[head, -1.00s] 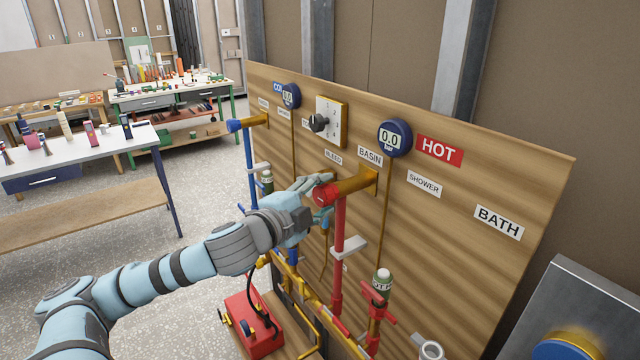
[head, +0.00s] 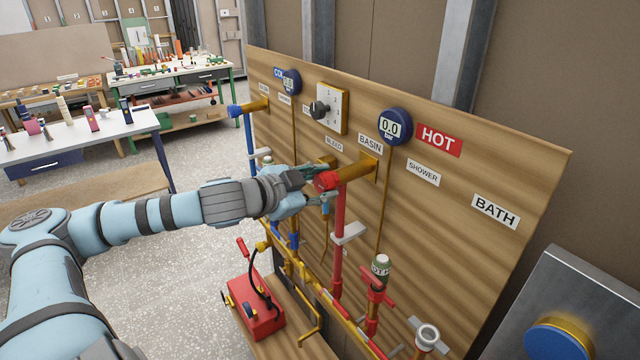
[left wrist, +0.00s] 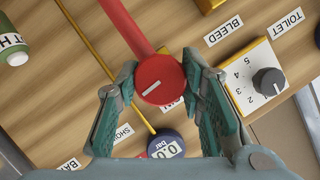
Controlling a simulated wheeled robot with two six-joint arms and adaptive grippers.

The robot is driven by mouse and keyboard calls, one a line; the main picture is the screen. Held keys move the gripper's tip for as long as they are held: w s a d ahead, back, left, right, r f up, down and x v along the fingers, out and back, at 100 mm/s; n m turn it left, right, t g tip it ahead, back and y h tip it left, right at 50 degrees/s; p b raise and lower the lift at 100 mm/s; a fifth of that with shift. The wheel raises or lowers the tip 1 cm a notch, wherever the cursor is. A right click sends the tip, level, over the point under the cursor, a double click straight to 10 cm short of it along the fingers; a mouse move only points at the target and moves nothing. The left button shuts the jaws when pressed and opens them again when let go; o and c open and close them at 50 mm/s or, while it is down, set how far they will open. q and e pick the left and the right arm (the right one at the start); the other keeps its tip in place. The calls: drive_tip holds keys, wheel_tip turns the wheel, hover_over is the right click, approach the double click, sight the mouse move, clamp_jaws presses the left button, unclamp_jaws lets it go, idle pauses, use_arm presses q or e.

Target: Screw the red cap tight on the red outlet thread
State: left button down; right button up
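The red cap (head: 327,181) sits on the end of the short brass outlet (head: 356,171) at the top of the red pipe (head: 339,225). In the left wrist view the cap (left wrist: 160,79) shows its round face with a pale tilted bar mark. My left gripper (head: 314,189) is in front of the cap, its fingers spread to either side, wider than the cap in the head view. In the left wrist view the fingers (left wrist: 160,78) flank the cap closely; contact is unclear. The thread is hidden. My right gripper is not in view.
A hot gauge (head: 394,126) reads 0.0 bar on the wooden panel (head: 470,260). A numbered dial plate (head: 332,108) is nearby. A red pump box (head: 258,305) stands low. Open floor is left.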

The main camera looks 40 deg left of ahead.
use_arm(q)
drive_tip(key=shift+f+m+b, duration=0.1)
drive_tip(key=shift+m+b, duration=0.3)
drive_tip(key=shift+b, duration=0.35)
drive_tip(key=shift+y, duration=0.4)
drive_tip(key=shift+m+t+b, duration=0.3)
drive_tip(key=shift+m+t, duration=0.2)
drive_tip(key=shift+m, duration=0.4)
drive_tip(key=shift+m+t+y+b, duration=0.4)
drive_tip(key=shift+m+y+b, duration=0.25)
drive_tip(key=shift+m, duration=0.65)
